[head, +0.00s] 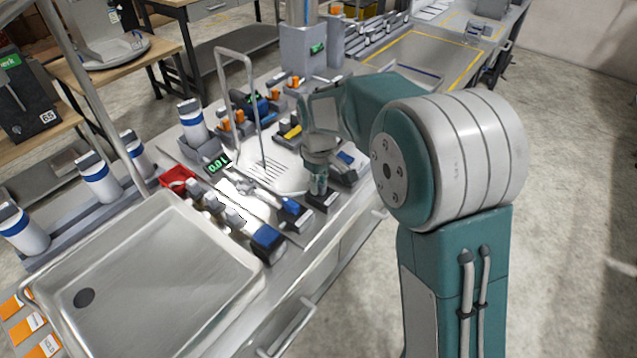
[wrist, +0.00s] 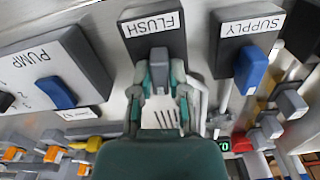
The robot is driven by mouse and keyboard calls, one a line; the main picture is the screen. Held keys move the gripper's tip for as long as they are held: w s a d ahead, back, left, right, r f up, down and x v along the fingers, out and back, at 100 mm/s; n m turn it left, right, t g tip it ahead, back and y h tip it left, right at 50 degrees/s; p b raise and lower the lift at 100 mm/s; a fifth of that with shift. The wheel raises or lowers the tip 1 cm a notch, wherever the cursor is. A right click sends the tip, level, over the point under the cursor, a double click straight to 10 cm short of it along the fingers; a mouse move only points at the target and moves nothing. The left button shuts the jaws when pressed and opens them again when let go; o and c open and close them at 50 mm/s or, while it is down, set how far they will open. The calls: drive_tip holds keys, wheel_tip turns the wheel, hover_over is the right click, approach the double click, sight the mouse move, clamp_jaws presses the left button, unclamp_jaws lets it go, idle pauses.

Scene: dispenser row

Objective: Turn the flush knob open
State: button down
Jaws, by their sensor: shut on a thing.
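The flush knob (wrist: 159,56) is a grey lever on a dark block under a white FLUSH label (wrist: 152,24), upside down at the top middle of the wrist view. My gripper (wrist: 159,72) has its two green fingers on either side of the knob and is shut on it. In the head view my gripper (head: 319,184) points down at the dark flush block (head: 324,203) near the counter's front edge. The knob itself is hidden there by the fingers.
In the wrist view, the blue SUPPLY knob (wrist: 250,70) stands close right of the flush knob and the blue PUMP knob (wrist: 56,92) lies left. In the head view, a bent metal pipe (head: 238,52) rises behind my gripper, and a sink (head: 150,270) lies at lower left.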

drive_tip(key=shift+w+a+r+n, duration=0.1)
drive_tip(key=shift+w+r+n, duration=0.05)
drive_tip(key=shift+n, duration=0.75)
drive_tip(key=c, duration=0.6)
unclamp_jaws()
wheel_tip(320, 180, up, 12)
drive_tip(key=shift+a+f, duration=0.1)
drive_tip(key=shift+f, duration=0.05)
